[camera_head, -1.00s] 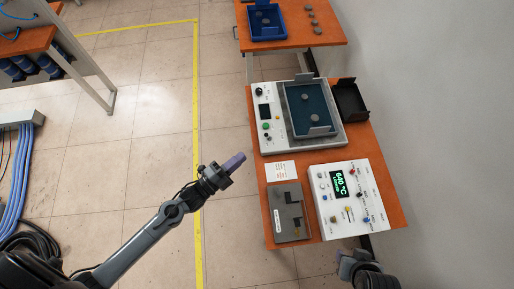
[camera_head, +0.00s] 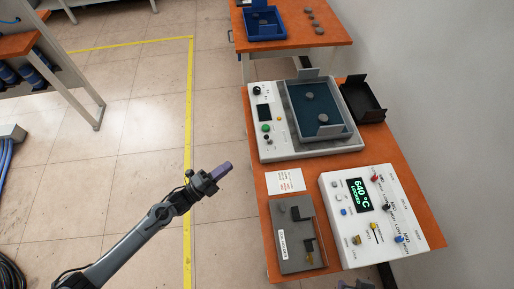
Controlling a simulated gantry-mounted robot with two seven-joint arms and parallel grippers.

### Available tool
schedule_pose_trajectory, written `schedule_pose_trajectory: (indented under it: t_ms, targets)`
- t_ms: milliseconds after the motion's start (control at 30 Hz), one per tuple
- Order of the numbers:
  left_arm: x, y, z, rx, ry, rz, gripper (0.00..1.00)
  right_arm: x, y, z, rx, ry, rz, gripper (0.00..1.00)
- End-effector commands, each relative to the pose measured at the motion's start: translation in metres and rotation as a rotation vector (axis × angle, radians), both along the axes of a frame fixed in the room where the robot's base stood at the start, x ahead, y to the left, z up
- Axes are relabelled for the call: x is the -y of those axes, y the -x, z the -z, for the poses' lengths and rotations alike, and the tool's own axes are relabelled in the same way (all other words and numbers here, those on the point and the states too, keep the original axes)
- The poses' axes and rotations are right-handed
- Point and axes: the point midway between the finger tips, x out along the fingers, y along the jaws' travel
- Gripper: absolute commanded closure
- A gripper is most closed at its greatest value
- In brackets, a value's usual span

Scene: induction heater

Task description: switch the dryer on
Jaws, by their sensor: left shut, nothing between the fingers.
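A white machine (camera_head: 268,147) with a dark screen, a black knob and a green button (camera_head: 266,128) stands on the orange table; I take it to be the dryer. A grey-walled tray (camera_head: 345,128) with a blue floor sits on it and holds two grey round pieces. The screen (camera_head: 264,112) is dark. My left gripper (camera_head: 225,170) is shut and empty, over the floor left of the table, apart from the machine and nearer to me than its green button. Only a bit of my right gripper (camera_head: 356,285) shows at the bottom edge; its fingers cannot be made out.
A white control box (camera_head: 335,222) reads "640 °C LOCKED" at the front right. A grey plate fixture (camera_head: 283,255) and a paper card (camera_head: 285,181) lie beside it. A black bin (camera_head: 375,115) stands right of the tray. A blue bin (camera_head: 247,32) is on the far table.

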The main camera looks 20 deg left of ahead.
Motion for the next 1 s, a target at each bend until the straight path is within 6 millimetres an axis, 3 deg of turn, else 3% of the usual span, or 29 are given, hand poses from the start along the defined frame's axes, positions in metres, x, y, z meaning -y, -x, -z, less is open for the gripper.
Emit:
schedule_pose_trajectory:
  t_ms: [567,1000]
  targets:
    - [0.004,-0.006,-0.001,0.002,0.001,0.0,1.0,0.002,0.0,0.002,0.001,0.009,-0.006,0.57]
    - [0.041,-0.064,-0.017,0.005,0.003,-0.001,1.0,0.0,0.0,0.009,0.001,0.001,-0.001,0.57]
